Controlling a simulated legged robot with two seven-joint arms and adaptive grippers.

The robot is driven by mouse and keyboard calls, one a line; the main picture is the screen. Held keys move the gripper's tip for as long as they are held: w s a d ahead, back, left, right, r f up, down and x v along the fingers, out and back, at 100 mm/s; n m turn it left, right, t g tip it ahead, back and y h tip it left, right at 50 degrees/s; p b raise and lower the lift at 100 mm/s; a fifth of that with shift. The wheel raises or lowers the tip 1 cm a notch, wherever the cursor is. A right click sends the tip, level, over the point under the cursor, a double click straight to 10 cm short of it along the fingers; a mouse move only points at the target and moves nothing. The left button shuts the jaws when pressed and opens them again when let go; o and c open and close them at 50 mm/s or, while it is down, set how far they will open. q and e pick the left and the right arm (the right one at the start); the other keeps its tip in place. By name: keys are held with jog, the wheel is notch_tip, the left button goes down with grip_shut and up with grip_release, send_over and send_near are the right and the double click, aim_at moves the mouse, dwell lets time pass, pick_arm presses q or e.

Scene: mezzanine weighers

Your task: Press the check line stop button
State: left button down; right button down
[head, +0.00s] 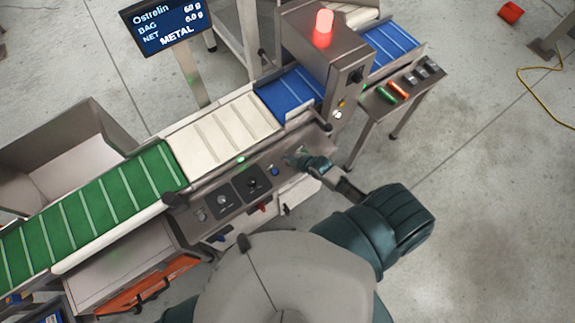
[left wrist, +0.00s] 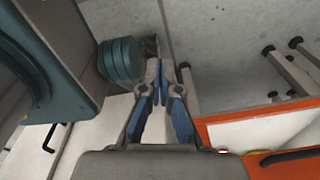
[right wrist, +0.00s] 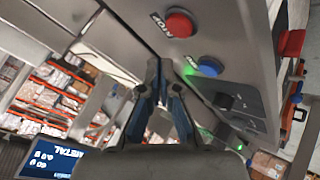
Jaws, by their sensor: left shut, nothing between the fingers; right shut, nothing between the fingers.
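The red round stop button (right wrist: 180,23), lettered STOP, is on the grey control panel (right wrist: 222,18) at the top of the right wrist view. A blue button (right wrist: 210,65) sits beside it. My right gripper (right wrist: 161,68) is shut and empty, with its fingertips below the red button in that view; I cannot tell how far from the panel they are. In the head view my right gripper (head: 297,157) is over the right end of the panel, and the red button is hidden there. My left gripper (left wrist: 160,72) is shut and empty, seen only in the left wrist view.
The panel also carries dark knobs (head: 253,184) and a lit green lamp (head: 241,159). Behind it run green (head: 90,212), white (head: 215,135) and blue (head: 290,92) belts. A red beacon (head: 323,27) glows on the metal housing. A screen (head: 165,25) reads METAL. Right floor is mostly clear.

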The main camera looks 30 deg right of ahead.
jog(key=shift+d+f, duration=0.1)
jog(key=shift+f, duration=0.45)
jog(key=shift+d+f, duration=0.2)
jog(key=shift+d, duration=0.05)
jog(key=shift+d+f, duration=0.1)
jog(key=shift+d, duration=0.45)
jog(key=shift+a, duration=0.7)
jog(key=shift+d, duration=0.6)
jog(key=shift+a, duration=0.45)
jog(key=shift+a+f, duration=0.2)
jog(key=shift+a, duration=0.1)
pick_arm(q)
jog(key=shift+d+f, duration=0.25)
jog(key=shift+d, duration=0.25)
pick_arm(e)
jog(key=shift+d, duration=0.1)
